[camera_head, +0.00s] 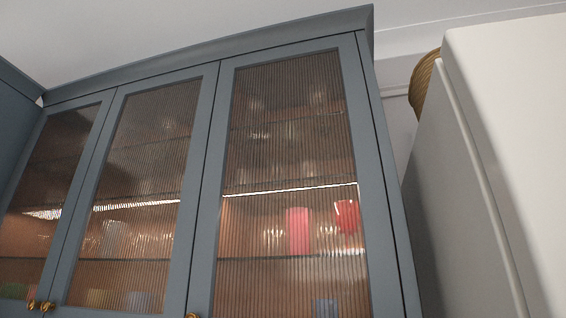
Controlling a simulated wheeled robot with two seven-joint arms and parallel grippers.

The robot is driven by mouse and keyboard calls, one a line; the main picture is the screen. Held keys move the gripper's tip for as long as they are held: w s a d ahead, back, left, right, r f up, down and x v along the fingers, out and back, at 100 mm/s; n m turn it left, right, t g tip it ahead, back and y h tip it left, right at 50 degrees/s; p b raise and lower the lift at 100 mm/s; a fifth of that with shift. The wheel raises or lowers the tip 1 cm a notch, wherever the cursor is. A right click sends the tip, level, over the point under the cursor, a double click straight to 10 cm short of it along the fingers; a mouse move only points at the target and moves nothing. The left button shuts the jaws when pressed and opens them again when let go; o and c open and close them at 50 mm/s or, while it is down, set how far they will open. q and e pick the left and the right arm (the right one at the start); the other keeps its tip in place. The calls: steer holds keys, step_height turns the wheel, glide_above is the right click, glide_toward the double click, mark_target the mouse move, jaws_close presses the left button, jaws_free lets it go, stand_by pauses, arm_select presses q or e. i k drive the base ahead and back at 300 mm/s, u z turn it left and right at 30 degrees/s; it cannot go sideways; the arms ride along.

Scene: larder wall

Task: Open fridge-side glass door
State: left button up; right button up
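The glass door nearest the fridge (214,170) is the rightmost of three blue-grey framed, ribbed-glass doors on a tall cabinet. It looks shut, flush with the cabinet front. Its brass knob (192,316) just shows at the lower left corner of the door, cut by the bottom edge of the view. The white fridge (500,130) stands to the right of the cabinet. Neither of my grippers is in view.
The middle door (68,240) and left door also look shut, with brass knobs (47,306) near their meeting edges. Behind the fridge-side glass are a pink cylinder (298,231) and a red cup (346,216). A wicker basket (424,82) sits by the fridge top.

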mark_target(294, 221)
steer(key=z, duration=2.3)
steer(key=k, duration=0.85)
steer(key=u, duration=1.35)
